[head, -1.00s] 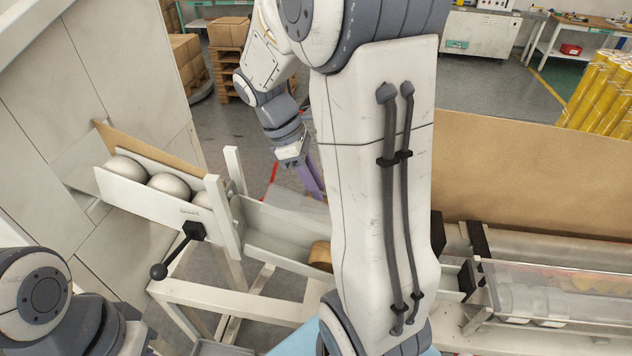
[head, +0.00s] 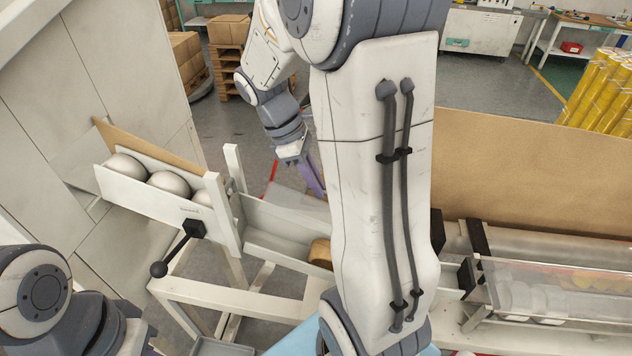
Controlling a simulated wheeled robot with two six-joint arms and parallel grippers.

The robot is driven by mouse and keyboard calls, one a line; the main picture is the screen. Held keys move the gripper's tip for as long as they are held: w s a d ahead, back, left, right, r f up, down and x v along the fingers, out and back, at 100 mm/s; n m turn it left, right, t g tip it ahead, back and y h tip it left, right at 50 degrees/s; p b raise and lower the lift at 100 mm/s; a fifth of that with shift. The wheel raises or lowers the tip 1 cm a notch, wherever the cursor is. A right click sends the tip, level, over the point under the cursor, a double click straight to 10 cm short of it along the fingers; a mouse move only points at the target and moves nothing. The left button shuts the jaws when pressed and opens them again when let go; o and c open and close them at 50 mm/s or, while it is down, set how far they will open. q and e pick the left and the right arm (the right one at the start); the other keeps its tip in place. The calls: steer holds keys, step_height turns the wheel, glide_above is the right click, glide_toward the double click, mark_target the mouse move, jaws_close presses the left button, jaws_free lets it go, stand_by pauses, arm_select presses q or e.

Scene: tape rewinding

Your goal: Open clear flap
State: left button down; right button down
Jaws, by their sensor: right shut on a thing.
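A clear flap (head: 284,194) stands tilted along the back of the white chute (head: 275,245) in the middle of the head view. My right gripper (head: 314,182), with purple fingers, is at the flap's upper right edge and appears shut on it; my own arm link hides part of the contact. A tan roll (head: 320,253) sits in the chute's lower end, partly behind my arm. Only part of my left arm shows at the lower left; its gripper is out of view.
At right, a clear-covered trough (head: 560,285) stands before a brown board (head: 530,180). Yellow rolls (head: 603,90) stand behind. A grey wall (head: 100,70) bounds the left.

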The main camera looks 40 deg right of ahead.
stand_by(0.9)
steer(key=shift+w+d+p, duration=0.1)
steer(key=shift+w+p, duration=0.05)
steer(key=shift+p, duration=0.15)
steer(key=shift+w+d+f+p, duration=0.3)
steer(key=shift+w+d, duration=0.1)
steer(key=shift+w, duration=0.1)
steer(key=shift+w+d+f+p, duration=0.25)
steer(key=shift+w+d+p, duration=0.1)
steer(key=shift+w, duration=0.1)
steer(key=c, duration=1.2)
jaws_free()
